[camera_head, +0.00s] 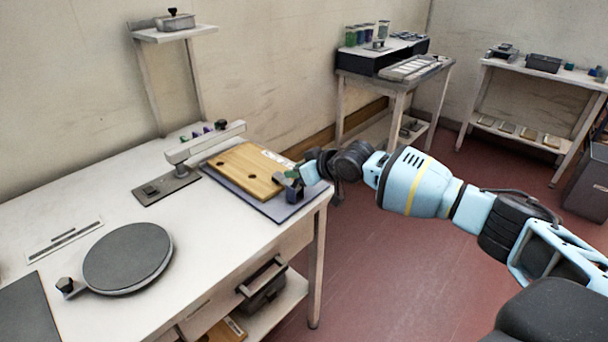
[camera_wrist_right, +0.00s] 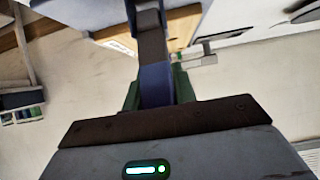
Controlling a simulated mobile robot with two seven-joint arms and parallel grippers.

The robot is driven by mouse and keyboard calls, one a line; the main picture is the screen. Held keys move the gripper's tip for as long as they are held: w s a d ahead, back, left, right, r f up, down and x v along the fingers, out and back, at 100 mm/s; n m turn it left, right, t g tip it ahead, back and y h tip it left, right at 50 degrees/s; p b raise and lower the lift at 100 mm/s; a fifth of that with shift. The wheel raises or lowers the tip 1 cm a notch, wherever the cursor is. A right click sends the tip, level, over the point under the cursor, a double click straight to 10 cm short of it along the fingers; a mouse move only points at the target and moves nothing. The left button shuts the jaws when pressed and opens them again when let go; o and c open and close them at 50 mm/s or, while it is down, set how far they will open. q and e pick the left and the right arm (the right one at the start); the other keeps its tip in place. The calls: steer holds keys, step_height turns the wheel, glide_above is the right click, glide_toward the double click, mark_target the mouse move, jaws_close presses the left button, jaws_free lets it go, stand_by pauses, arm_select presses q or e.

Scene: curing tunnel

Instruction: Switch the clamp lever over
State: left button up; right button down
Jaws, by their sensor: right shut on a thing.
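A wooden board (camera_head: 245,170) lies on a dark plate (camera_head: 285,209) at the right end of the white table. The clamp lever (camera_head: 293,192), dark grey-blue, is at the board's right edge, partly hidden by my gripper. My right gripper (camera_head: 286,179) reaches in from the right and is shut on the lever. In the right wrist view the lever (camera_wrist_right: 156,85) runs upward from between the green fingertips, dark toward its upper part, with the board (camera_wrist_right: 180,27) behind it. How the lever joins its base is hard to see. My left gripper is not in view.
A grey arm on a post (camera_head: 205,143) stands left of the board. A round dark disc (camera_head: 128,258) lies nearer on the table (camera_head: 205,240). A shelf stand (camera_head: 175,32) rises behind. Two side tables stand farther back; the red floor between is open.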

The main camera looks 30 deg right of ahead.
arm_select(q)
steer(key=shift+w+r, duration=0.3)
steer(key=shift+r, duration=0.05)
arm_select(e)
steer(key=shift+w+a+g+h, duration=0.2)
steer(key=shift+w+g+h, duration=0.25)
steer(key=shift+g, duration=0.35)
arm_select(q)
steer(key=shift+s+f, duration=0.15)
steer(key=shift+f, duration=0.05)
arm_select(e)
steer(key=c, duration=1.1)
jaws_free()
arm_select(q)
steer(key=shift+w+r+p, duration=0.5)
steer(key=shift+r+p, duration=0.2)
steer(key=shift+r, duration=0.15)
arm_select(e)
steer(key=v, duration=0.7)
steer(key=shift+s+d+r, duration=0.15)
steer(key=shift+s+r, duration=0.1)
steer(key=shift+r, duration=0.05)
